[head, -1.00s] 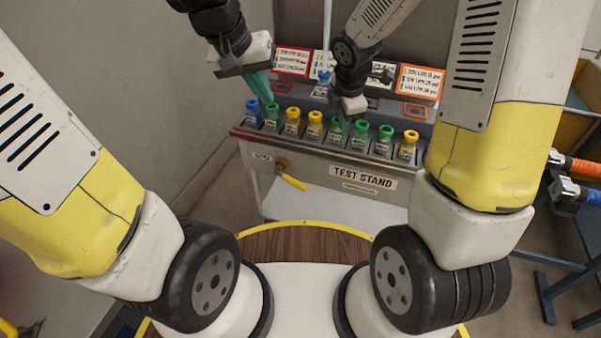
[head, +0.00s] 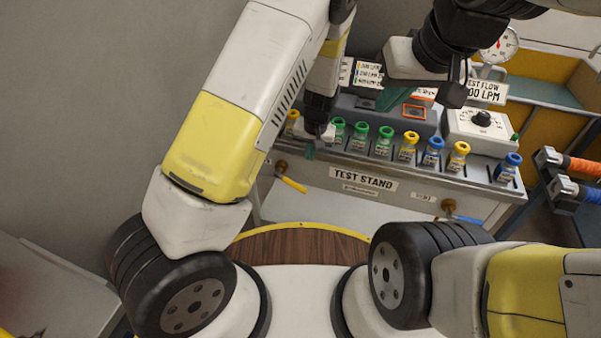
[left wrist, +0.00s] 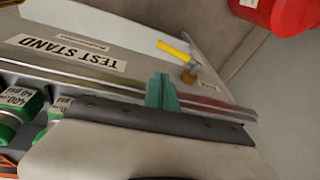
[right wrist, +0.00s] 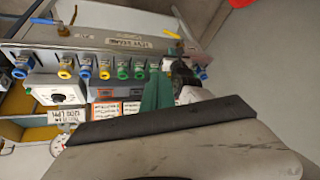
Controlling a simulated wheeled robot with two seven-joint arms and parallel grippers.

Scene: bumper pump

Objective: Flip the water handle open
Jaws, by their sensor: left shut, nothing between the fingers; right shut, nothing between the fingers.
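A test stand (head: 400,196) has two valves on its front panel. A yellow handle (head: 291,184) slants down to the right from a brass fitting at the left. A blue handle (head: 465,219) points right from a brass fitting at the right; the label beside it is too small to read. My left gripper (head: 311,149) is shut and empty, above the yellow handle and apart from it. Its teal fingers (left wrist: 160,92) show in the left wrist view with the yellow handle (left wrist: 173,49) beyond. My right gripper (head: 396,98) is shut and empty above the stand's back part, away from the blue handle.
Several coloured-cap bottles (head: 408,147) line the stand's top edge. A gauge (head: 500,44) and a dial box (head: 482,128) stand at the right. Orange and blue hoses (head: 583,167) are at far right. Space before the panel is clear.

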